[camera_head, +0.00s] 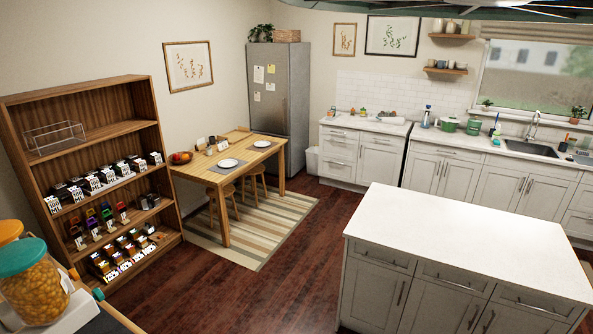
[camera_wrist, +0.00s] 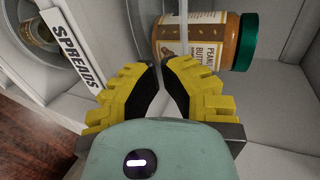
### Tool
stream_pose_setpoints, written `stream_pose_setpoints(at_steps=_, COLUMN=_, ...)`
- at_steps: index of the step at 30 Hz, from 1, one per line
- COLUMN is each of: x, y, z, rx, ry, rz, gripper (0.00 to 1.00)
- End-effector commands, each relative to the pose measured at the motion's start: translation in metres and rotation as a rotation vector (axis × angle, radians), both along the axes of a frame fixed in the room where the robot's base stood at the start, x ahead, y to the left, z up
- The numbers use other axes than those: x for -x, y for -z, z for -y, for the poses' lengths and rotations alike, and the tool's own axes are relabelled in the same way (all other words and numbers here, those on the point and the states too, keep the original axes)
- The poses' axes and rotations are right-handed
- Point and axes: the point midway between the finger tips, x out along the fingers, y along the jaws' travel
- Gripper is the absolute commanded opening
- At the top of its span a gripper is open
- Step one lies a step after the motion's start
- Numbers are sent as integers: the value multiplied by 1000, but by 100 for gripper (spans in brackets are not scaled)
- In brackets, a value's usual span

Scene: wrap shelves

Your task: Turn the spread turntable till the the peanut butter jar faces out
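In the wrist view, the peanut butter jar (camera_wrist: 225,42) has a brown body and a dark green lid. A white SPREADS sign (camera_wrist: 72,47) is at the left. My gripper (camera_wrist: 160,65) has its yellow and black fingertips drawn nearly together, just below the jar in the picture. A narrow gap shows between the tips, with nothing clearly held. The gripper does not show in the head view.
Another jar (camera_wrist: 38,30) sits in a compartment at upper left of the wrist view. In the head view, a teal-lidded jar (camera_head: 35,285) stands close at lower left. A wooden shelf (camera_head: 95,135), dining table (camera_head: 235,170) and white island (camera_head: 460,235) surround open wooden floor.

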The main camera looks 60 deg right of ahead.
Motion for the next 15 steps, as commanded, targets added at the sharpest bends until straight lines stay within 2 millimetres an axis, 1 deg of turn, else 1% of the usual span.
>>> stream_pose_setpoints(at_steps=1, x=-3, y=0, z=1, rx=0, ry=5, rz=0, gripper=0)
stream_pose_setpoints(at_steps=15, x=-14, y=0, z=-2, rx=1, ry=6, rz=-1, gripper=0)
